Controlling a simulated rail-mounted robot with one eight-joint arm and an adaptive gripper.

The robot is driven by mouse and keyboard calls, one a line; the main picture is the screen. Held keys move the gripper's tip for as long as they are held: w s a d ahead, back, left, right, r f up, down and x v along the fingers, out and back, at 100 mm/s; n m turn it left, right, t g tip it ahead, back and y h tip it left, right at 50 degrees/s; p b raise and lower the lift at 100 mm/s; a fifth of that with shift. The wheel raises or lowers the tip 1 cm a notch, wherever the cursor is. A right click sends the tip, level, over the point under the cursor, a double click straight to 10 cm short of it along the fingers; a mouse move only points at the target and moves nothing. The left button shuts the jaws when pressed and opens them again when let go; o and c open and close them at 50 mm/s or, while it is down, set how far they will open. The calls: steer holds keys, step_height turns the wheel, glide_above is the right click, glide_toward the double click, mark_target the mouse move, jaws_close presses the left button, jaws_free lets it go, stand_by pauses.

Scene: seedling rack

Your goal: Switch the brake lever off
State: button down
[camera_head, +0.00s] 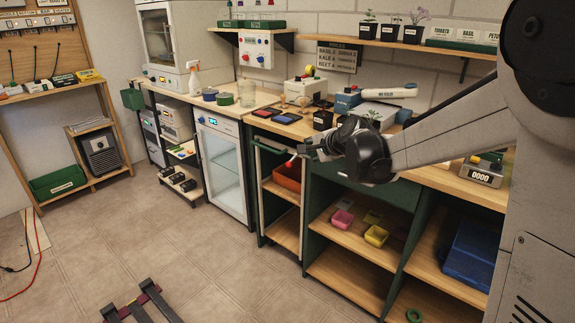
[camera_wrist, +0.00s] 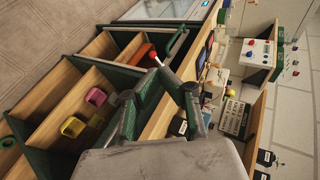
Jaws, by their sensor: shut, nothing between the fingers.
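My gripper (camera_head: 305,151) is shut and empty, held out in front of the workbench beside a narrow green-framed cart. In the wrist view, the gripper (camera_wrist: 156,74) has its fingertips together near the cart's top. The lever's position is unclear, and contact cannot be judged.
An orange bin (camera_head: 288,178) sits in the cart. A glass-door fridge (camera_head: 221,165) stands left of it. Pink (camera_head: 342,219) and yellow (camera_head: 376,236) bins lie on shelves to the right. The benchtop above is crowded. The floor in front is mostly clear.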

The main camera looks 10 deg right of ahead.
steer(key=w+d+f+m+t+b, duration=0.2)
steer(key=w+f+m, duration=0.2)
steer(key=w+f, duration=0.6)
steer(key=m+t, duration=0.1)
steer(key=m, duration=0.4)
glide_toward(292, 160)
steer(key=shift+y, duration=0.3)
steer(key=s+d+f, duration=0.1)
steer(key=s+f+b, duration=0.1)
steer(key=s, duration=0.1)
steer(key=shift+d+f, duration=0.15)
steer(key=shift+d, duration=0.25)
steer(key=b+x, duration=0.1)
steer(key=x, duration=0.9)
steer(key=shift+b, duration=0.4)
steer(key=shift+d, duration=0.15)
